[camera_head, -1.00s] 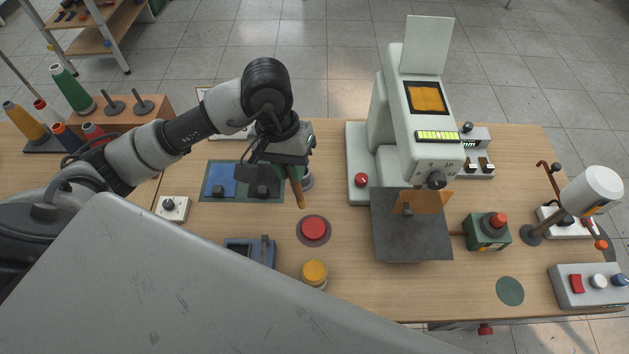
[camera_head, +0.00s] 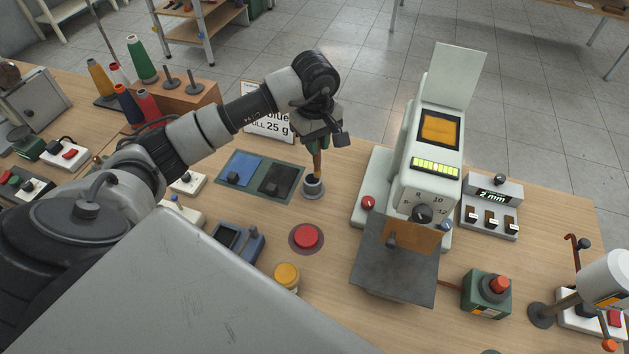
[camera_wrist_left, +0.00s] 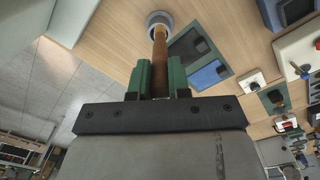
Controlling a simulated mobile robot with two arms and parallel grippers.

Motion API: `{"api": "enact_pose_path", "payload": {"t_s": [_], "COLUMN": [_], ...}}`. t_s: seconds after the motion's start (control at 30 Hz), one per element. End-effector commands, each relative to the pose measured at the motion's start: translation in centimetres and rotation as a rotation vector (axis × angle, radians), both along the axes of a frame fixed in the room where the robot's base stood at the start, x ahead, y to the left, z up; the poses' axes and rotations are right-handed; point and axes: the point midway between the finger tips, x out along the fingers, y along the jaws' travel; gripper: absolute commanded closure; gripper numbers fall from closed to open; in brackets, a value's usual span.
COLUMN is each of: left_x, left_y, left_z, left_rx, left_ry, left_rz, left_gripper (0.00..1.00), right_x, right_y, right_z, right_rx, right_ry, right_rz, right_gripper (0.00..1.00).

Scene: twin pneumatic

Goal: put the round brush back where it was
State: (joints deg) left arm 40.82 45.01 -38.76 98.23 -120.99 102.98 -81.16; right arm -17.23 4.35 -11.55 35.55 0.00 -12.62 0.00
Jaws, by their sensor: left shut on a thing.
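My left gripper (camera_head: 318,141) is shut on the round brush (camera_head: 317,163), a brown rod that hangs almost upright below the green fingers. The gripper shows in the left wrist view (camera_wrist_left: 160,78) with the brush (camera_wrist_left: 159,50) between its fingers. A small grey round holder (camera_head: 313,188) stands on the table directly below the brush; it also shows in the left wrist view (camera_wrist_left: 159,19). The brush's lower end meets the holder's opening in both views; I cannot tell how deep it sits. My right gripper is not in view.
A green mat (camera_head: 260,181) with blue and black pads lies left of the holder. A white sign (camera_head: 268,119) stands behind. The pale machine (camera_head: 427,150) stands to the right. A red button (camera_head: 306,236) and a yellow-topped jar (camera_head: 287,276) are in front.

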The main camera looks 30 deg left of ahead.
Motion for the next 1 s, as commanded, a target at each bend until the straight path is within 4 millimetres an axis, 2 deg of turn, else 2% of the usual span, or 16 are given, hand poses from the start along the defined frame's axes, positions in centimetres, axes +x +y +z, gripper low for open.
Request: {"api": "enact_pose_path", "payload": {"t_s": [0.13, 0.23, 0.3, 0.5, 0.77, 1.0], "left_x": [1.7, 2.3, 2.4, 2.4, 2.4, 2.4], "left_y": [2.0, 2.8, 3.0, 3.1, 3.1, 3.1], "left_z": [-0.2, -0.4, -1.1, -4.8, -7.1, -10.1], "left_rx": [0.012, 0.016, 0.016, 0.016, 0.017, 0.017], "left_ry": [0.012, 0.018, 0.023, 0.026, 0.022, 0.021], "left_rz": [0.177, 0.255, 0.281, 0.286, 0.284, 0.283], "left_gripper": [1.00, 1.00, 1.00, 1.00, 1.00, 1.00], "right_x": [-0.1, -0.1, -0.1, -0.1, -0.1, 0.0], "right_y": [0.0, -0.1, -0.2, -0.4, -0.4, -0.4], "right_z": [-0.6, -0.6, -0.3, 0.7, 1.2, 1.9], "right_rx": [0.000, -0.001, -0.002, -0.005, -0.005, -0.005], "right_ry": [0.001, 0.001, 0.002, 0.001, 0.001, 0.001], "right_rz": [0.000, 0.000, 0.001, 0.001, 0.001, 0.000], "right_gripper": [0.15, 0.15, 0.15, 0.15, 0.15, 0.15]}}
